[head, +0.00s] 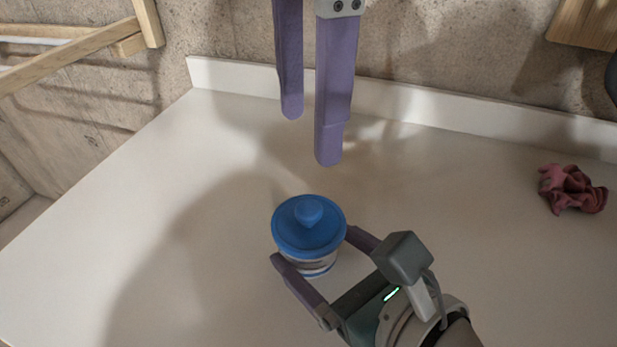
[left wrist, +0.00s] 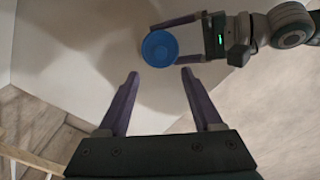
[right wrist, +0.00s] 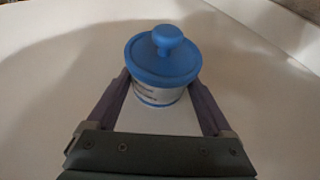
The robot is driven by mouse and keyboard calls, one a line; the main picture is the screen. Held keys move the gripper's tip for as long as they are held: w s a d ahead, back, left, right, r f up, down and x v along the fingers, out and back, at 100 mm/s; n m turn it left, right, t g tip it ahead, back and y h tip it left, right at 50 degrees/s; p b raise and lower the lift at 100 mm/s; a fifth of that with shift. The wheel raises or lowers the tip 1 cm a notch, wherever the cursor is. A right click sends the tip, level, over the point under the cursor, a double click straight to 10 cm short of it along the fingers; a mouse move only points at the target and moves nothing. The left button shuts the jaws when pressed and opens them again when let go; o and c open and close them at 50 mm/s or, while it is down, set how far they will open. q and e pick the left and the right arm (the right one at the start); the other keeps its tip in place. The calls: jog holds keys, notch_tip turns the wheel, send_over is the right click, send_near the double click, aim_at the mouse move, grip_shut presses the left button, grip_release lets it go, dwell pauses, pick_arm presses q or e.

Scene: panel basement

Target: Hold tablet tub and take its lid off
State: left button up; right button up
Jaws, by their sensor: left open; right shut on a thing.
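The tablet tub (head: 317,267) stands upright on the white worktop, a short pale tub with dark print. Its blue lid (head: 306,232) with a round knob sits on top. The lid also shows in the left wrist view (left wrist: 160,48) and the right wrist view (right wrist: 162,58), where the printed tub (right wrist: 158,95) shows below it. My right gripper (head: 311,248) is shut on the tub's body, one finger on each side, below the lid. My left gripper (head: 310,140) is open and empty, fingers pointing down, above and behind the tub in the head view.
A crumpled dark red cloth (head: 572,190) lies on the worktop (head: 480,240) at the right. A raised white ledge (head: 420,109) runs along the back by the concrete wall. A wooden frame (head: 95,45) is at the upper left. The worktop left of the tub is clear.

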aim_at(309, 208)
grip_shut()
pick_arm(q)
jog(key=shift+t+h, duration=0.4)
jog(key=shift+h, duration=0.4)
notch_tip(309, 208, down, 10)
jog(key=shift+a, duration=0.1)
grip_shut()
dwell(0.4)
